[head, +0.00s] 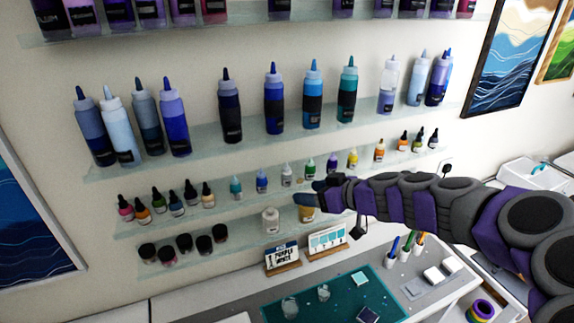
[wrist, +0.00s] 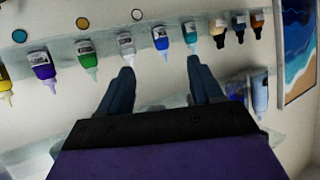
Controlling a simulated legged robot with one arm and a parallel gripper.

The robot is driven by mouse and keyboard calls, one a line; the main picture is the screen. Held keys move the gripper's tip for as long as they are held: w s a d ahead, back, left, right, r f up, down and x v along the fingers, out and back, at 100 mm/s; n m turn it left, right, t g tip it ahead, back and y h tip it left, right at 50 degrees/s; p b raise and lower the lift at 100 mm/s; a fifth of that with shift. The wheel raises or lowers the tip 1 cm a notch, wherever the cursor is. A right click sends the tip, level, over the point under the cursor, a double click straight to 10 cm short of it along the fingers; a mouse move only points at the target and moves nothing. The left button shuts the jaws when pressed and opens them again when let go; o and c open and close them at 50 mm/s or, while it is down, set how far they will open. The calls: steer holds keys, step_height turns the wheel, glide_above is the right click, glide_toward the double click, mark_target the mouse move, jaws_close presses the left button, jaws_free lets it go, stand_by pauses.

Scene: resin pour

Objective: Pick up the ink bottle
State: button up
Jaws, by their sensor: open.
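Small ink bottles stand in a row on a narrow glass shelf. The head view shows a teal bottle (head: 236,187), a blue bottle (head: 262,180), a white bottle (head: 286,175) and a green bottle (head: 311,170). I cannot tell which one the task means. My gripper (head: 318,186) is in front of this shelf, near the white and green bottles. In the wrist view, where bottles appear upside down, my gripper (wrist: 160,70) is open and empty. The blue bottle (wrist: 161,40) shows beyond the gap, with the white bottle (wrist: 126,44) and teal bottle (wrist: 190,34) near the fingertips.
Large squeeze bottles (head: 274,100) stand on the shelf above. Dark jars (head: 204,245) and a white bottle (head: 270,220) sit on the shelf below. A desk with a teal mat (head: 340,296), small signs (head: 326,241) and cups lies underneath. Bottles stand close together.

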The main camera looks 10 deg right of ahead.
steer(key=w+d+t+h, duration=0.1)
steer(key=w+d, duration=0.1)
steer(key=d, duration=0.3)
steer(key=p, duration=0.3)
glide_toward(291, 177)
steer(key=shift+m, duration=0.3)
steer(key=x, duration=0.6)
steer(key=shift+w+f, duration=0.1)
steer(key=shift+w, duration=0.15)
steer(key=shift+a+p+x, duration=0.2)
steer(key=shift+p+x, duration=0.4)
steer(key=shift+x, duration=2.2)
steer(key=shift+s, duration=0.15)
steer(key=shift+d, duration=0.1)
steer(key=c, duration=1.1)
